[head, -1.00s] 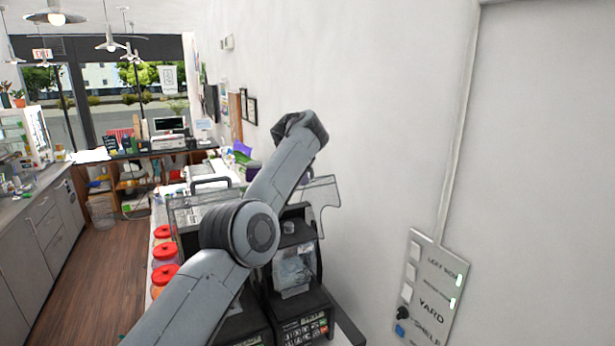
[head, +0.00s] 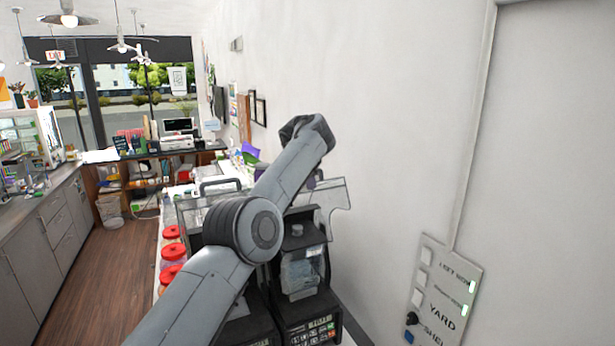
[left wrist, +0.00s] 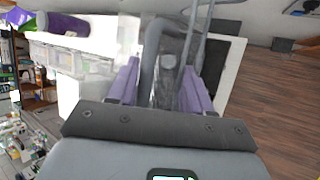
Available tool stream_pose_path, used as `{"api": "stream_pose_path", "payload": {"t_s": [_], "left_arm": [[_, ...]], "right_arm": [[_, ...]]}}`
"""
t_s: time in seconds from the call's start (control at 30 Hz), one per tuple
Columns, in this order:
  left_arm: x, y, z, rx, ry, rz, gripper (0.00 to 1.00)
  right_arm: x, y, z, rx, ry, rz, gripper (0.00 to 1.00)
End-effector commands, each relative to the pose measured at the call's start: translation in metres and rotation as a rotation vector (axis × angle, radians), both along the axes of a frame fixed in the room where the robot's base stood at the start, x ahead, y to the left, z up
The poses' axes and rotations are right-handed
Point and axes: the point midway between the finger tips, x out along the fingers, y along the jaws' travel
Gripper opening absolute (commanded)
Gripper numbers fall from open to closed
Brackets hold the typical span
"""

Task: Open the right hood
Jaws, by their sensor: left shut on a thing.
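Two dark cup sealers stand side by side below my left arm. The right cup sealer (head: 304,270) has a clear hood, the right hood (head: 334,194), which stands raised above its body beside my forearm. My left gripper is mostly hidden behind my own arm in the head view. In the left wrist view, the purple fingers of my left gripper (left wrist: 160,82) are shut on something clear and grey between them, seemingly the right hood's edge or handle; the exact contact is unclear. The left sealer's clear hood (head: 190,211) is partly covered by my arm. My right gripper is not in view.
A white wall runs close along the right, with a switch panel (head: 440,300) on it. Several red-lidded jars (head: 172,252) line the counter left of the sealers. The wooden floor (head: 125,265) lies open farther left.

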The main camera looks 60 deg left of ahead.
Motion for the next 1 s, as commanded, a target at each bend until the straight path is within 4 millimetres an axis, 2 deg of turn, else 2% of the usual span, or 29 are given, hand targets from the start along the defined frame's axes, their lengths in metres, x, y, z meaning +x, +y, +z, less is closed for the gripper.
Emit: {"api": "stream_pose_path", "payload": {"t_s": [0.17,0.63,0.8,1.0], "left_arm": [[-0.006,-0.006,0.014,0.004,-0.006,0.002,0.4],[-0.037,-0.04,0.074,-0.001,-0.005,0.001,0.4],[-0.044,-0.046,0.084,-0.003,-0.004,0.003,0.4],[-0.045,-0.047,0.086,-0.003,-0.003,0.003,0.4]], "right_arm": [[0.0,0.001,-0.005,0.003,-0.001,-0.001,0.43],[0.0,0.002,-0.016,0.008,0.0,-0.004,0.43],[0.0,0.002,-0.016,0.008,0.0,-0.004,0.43],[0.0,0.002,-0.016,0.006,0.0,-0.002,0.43]]}}
